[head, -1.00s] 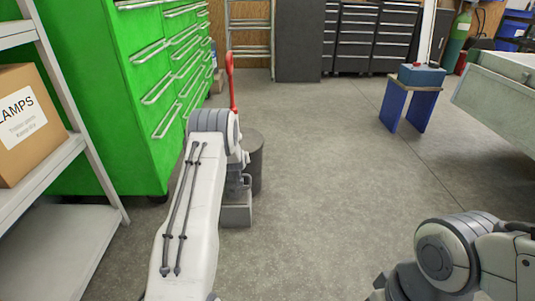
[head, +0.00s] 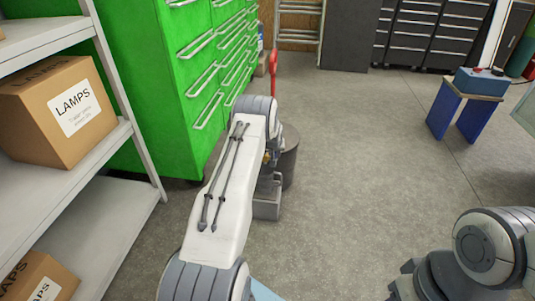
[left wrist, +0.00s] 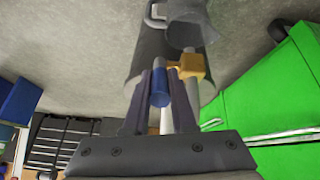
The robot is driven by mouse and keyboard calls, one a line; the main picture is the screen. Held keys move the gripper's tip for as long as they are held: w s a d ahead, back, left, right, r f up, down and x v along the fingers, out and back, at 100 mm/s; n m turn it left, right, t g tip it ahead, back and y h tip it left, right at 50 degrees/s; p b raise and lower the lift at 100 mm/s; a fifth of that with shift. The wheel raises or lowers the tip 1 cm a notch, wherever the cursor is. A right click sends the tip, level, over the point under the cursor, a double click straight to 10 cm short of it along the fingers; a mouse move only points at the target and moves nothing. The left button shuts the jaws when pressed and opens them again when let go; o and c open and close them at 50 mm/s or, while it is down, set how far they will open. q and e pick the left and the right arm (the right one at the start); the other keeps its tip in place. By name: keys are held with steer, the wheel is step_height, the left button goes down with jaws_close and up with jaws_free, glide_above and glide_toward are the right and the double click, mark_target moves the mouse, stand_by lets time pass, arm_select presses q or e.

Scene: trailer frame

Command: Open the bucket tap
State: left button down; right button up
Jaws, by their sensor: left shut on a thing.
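The grey bucket (head: 291,158) stands on the floor beyond my left arm, which partly hides it in the head view. It also shows large in the left wrist view (left wrist: 142,62). Its brass tap (left wrist: 191,66) has a blue handle (left wrist: 160,88). My left gripper (left wrist: 161,98) is shut on the blue handle, one dark finger on each side. In the head view that gripper is mostly hidden by my arm. A grey jug-like vessel (left wrist: 186,30) with a side handle is by the tap. My right arm is at the lower right, but its fingers are not visible.
Green drawer cabinets (head: 190,100) and a shelf (head: 125,140) with LAMPS boxes (head: 60,108) line the left. A blue-legged stool (head: 462,105) is at the right. The floor between is clear.

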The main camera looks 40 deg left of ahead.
arm_select(q)
steer(key=shift+w+d+r, duration=0.1)
steer(key=shift+w+r, duration=0.2)
steer(key=c, duration=0.7)
jaws_free()
steer(key=shift+c, duration=0.2)
steer(key=shift+s+f, duration=0.15)
steer(key=shift+s, duration=0.05)
steer(key=p+v, duration=0.3)
steer(key=v, duration=0.7)
steer(key=shift+r, duration=0.35)
